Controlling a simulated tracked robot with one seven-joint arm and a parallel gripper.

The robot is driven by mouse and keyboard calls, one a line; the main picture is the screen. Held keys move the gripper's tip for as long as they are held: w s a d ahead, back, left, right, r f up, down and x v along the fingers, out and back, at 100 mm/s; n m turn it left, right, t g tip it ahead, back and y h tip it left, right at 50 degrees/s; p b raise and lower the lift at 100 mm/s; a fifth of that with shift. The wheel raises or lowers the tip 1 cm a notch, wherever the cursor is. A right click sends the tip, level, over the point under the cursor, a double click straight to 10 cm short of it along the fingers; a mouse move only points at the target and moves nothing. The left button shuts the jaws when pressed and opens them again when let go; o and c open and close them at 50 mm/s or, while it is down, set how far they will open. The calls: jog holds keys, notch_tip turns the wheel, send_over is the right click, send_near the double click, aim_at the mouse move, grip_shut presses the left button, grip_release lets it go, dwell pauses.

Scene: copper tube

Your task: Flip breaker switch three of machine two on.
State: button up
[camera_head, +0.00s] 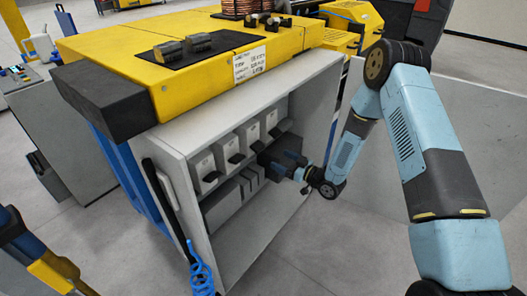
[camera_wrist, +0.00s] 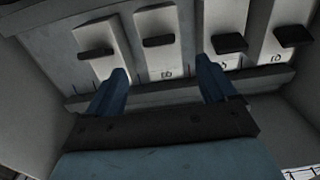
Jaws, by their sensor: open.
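A row of white breaker switches with black levers sits in the open grey cabinet (camera_head: 160,146) of a yellow-topped machine (camera_head: 190,60). In the head view they include the nearest breaker (camera_head: 203,163) and the farthest breaker (camera_head: 270,121). The wrist view shows the leftmost breaker (camera_wrist: 108,62), the second breaker (camera_wrist: 163,58), the third from left (camera_wrist: 222,22) and the rightmost breaker (camera_wrist: 292,20). Their markings are too blurred to read surely. My gripper (camera_wrist: 164,80) is open and empty, its fingers spread below and either side of the second breaker's lever. My gripper (camera_head: 283,160) is inside the cabinet's right part.
Lower grey blocks (camera_head: 222,208) sit under the breakers. The open cabinet door (camera_head: 405,150) stands at the right, behind my arm. A black handle (camera_head: 160,190) and a blue coiled hose (camera_head: 201,275) are at the cabinet's left edge. Another machine (camera_head: 60,130) stands left.

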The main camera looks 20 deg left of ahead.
aim_at(258, 147)
jog(key=x, duration=1)
jog(key=shift+w+a, duration=0.15)
jog(key=shift+a, duration=0.05)
jog(key=shift+r, duration=0.1)
jog(key=shift+c, duration=0.3)
